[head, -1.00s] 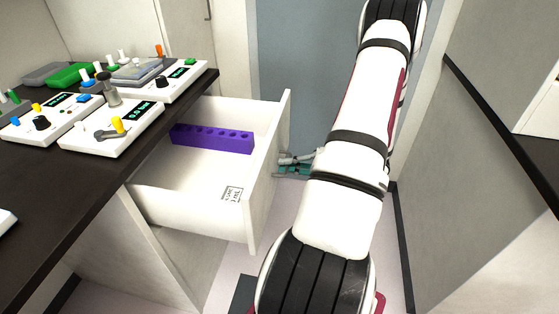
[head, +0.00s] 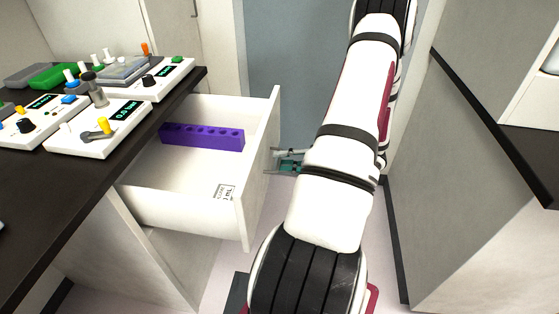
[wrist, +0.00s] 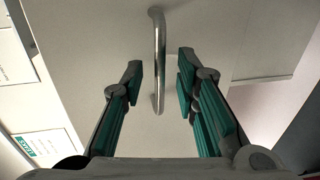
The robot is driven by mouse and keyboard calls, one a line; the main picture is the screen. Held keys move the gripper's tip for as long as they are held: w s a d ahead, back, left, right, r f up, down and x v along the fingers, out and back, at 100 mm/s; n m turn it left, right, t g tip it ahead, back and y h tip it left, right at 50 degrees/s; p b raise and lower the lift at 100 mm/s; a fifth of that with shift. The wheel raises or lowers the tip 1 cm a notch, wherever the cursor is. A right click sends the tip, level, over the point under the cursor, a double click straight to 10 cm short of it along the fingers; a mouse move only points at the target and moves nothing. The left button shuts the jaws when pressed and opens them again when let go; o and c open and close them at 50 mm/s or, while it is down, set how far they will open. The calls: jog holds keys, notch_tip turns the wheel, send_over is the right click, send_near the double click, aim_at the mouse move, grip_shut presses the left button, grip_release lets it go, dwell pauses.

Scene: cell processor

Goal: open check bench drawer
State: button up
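The check bench drawer (head: 190,205) is white and stands pulled out from under the dark bench top. Its metal bar handle (wrist: 159,60) shows upright in the wrist view, on the pale drawer front (wrist: 95,50). My gripper (wrist: 160,76) is open, with its two green-padded fingers on either side of the handle and gaps to both. I cannot tell how far the fingertips reach past the bar. In the head view my gripper (head: 287,160) is just outside the drawer front, partly hidden by my arm, and the handle is hidden.
A purple block with holes (head: 201,136) lies inside the drawer, near its back. White control boxes (head: 97,128) and a green tray (head: 54,77) stand on the dark bench top (head: 60,190). A grey cabinet (head: 455,190) with a dark edge stands on the right. Floor shows between.

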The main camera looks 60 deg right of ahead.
jog(key=v, duration=1)
jog(key=shift+s, duration=0.2)
